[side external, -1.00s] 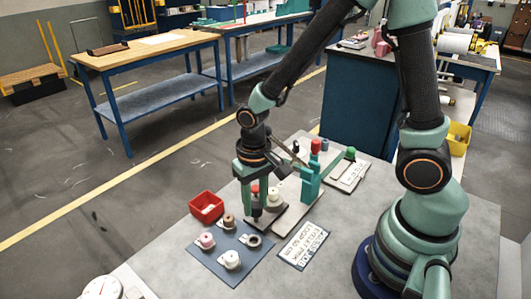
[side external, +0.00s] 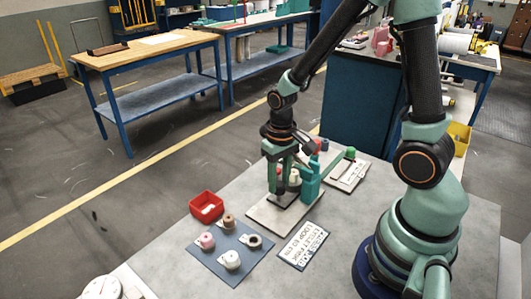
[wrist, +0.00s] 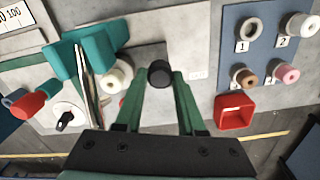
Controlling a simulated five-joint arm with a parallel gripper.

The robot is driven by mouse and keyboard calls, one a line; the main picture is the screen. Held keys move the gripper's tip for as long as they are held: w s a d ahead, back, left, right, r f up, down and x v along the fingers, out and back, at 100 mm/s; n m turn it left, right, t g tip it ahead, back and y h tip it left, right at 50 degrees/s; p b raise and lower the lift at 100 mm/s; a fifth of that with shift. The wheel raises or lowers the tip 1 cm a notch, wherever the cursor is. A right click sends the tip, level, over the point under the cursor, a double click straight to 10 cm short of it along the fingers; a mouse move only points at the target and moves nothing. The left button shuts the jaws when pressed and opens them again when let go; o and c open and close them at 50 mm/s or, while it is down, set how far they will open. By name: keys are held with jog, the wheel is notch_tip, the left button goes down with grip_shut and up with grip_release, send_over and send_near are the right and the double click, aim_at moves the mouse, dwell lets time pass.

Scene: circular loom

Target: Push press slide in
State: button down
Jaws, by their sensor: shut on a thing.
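The teal press (side external: 312,178) stands upright on the bench; its teal body (wrist: 95,42) is left of my fingers in the wrist view. A grey plate (side external: 262,216) lies in front of it. My gripper (wrist: 160,88) has its fingers around a round black knob (wrist: 160,73) and is shut on it. In the side view my gripper (side external: 283,200) is low over the plate, close to the press. A white spool (wrist: 116,78) sits between the knob and the press. My gripper and wrist partly hide the slide and spool in the side view.
A blue mat (side external: 215,256) with several spools lies in front, beside a red bin (side external: 207,207). Bare bench shows in front of the lettered card.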

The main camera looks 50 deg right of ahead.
jog(key=shift+d+r, duration=0.1)
jog(key=shift+d, duration=0.15)
jog(key=c, duration=0.5)
grip_release()
notch_tip(320, 180, up, 12)
